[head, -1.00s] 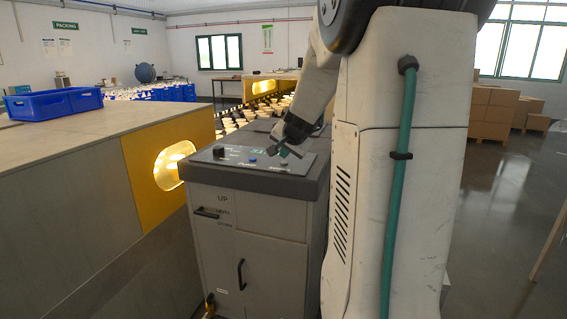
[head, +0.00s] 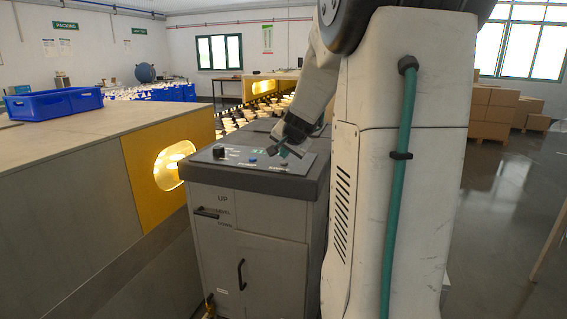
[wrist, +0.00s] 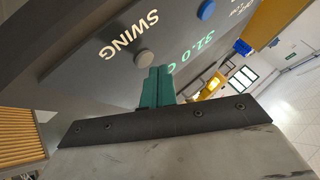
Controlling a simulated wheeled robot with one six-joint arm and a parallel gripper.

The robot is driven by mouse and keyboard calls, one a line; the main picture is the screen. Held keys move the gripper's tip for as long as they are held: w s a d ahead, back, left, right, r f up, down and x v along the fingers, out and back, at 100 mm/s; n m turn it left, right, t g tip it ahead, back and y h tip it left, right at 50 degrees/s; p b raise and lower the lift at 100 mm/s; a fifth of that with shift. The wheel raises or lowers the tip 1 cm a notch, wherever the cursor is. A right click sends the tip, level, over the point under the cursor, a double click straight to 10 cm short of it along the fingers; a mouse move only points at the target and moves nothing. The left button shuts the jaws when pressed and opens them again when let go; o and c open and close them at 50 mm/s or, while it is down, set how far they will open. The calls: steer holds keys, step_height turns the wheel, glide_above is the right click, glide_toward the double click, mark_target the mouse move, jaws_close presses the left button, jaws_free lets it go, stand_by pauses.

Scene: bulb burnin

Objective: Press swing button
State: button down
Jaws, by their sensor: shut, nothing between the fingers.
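The control panel (head: 232,156) is the sloped top of a grey cabinet. In the wrist view the grey swing button (wrist: 144,58) sits beside the white SWING label (wrist: 130,35). My gripper (wrist: 157,70) has its green fingers shut together and empty, with the tips beside the button in that view. Whether they touch the panel or the button I cannot tell. In the head view my gripper (head: 290,148) is over the right part of the panel, and the swing button (head: 284,164) shows small below it.
A blue button (wrist: 206,10) and a green display reading (wrist: 192,52) are near the swing button. A black knob (head: 219,152) stands at the panel's left. A yellow-framed lit opening (head: 150,180) is left of the cabinet. The floor at right is open.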

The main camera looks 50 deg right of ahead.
mark_target(284, 165)
steer(key=shift+f, duration=0.1)
stand_by(0.5)
steer(key=shift+f, duration=0.45)
stand_by(0.4)
steer(key=shift+r, duration=0.55)
steer(key=shift+r, duration=3)
steer(key=shift+a, duration=0.1)
